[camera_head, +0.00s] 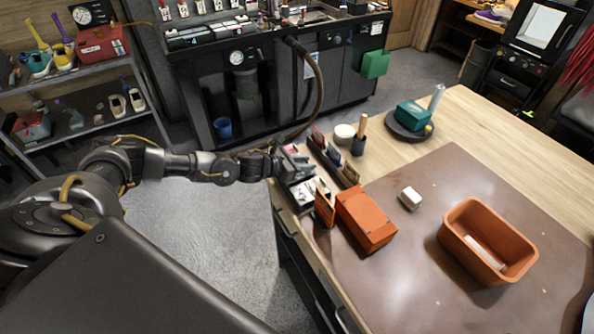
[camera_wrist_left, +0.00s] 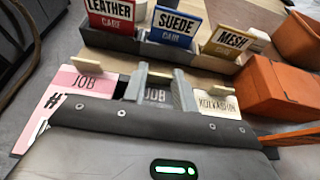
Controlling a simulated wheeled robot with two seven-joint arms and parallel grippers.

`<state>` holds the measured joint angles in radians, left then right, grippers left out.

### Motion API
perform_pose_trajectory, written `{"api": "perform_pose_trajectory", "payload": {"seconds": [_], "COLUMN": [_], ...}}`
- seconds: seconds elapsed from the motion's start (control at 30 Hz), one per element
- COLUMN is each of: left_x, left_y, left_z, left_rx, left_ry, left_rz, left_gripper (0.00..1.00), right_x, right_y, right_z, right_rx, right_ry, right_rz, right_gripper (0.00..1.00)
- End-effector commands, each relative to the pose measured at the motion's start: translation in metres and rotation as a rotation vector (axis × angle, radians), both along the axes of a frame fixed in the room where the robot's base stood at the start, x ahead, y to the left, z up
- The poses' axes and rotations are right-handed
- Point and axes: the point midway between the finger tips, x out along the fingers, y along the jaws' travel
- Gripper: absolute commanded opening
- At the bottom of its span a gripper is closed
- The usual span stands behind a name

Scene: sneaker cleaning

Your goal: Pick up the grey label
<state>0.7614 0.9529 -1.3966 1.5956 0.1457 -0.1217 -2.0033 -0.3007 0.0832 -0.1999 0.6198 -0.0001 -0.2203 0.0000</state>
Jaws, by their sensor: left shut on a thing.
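My left gripper (camera_head: 290,165) reaches over the near left edge of the wooden table. In the left wrist view its two fingers (camera_wrist_left: 159,88) stand on either side of the grey label (camera_wrist_left: 154,95), which reads JOB, and are shut on it. The label's lower part is hidden behind the gripper body. A pink label (camera_wrist_left: 88,84) marked JOB stands to its left and a cream label (camera_wrist_left: 217,104) to its right, both outside the fingers. In the head view the grey label cannot be made out at the gripper. My right gripper is not in view.
A dark holder with Leather (camera_wrist_left: 110,15), Suede (camera_wrist_left: 175,25) and Mesh (camera_wrist_left: 226,42) cards stands just beyond the labels. An orange box (camera_head: 366,218) is close to the right. A white block (camera_head: 410,198) and an orange bin (camera_head: 488,242) sit on the brown mat (camera_head: 400,265).

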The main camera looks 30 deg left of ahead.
Motion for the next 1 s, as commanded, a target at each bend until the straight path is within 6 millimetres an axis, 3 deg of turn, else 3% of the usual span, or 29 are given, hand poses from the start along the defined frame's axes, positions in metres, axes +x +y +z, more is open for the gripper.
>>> {"api": "perform_pose_trajectory", "payload": {"seconds": [0.37, 0.63, 0.93, 1.0], "left_x": [0.0, 0.0, -0.028, -0.037], "left_y": [0.0, 0.001, 0.047, 0.062], "left_z": [0.003, 0.033, 0.09, 0.093], "left_rx": [0.0, 0.0, 0.005, 0.005], "left_ry": [0.0, -0.004, -0.004, 0.0], "left_rz": [0.0, -0.001, 0.002, 0.005], "left_gripper": [0.06, 0.06, 0.06, 0.06], "right_x": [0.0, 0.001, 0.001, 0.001], "right_y": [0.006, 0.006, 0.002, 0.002], "right_z": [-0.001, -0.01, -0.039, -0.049], "right_rx": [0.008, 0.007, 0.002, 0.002], "right_ry": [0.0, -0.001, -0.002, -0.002], "right_rz": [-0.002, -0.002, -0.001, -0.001], "right_gripper": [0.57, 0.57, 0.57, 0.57]}}
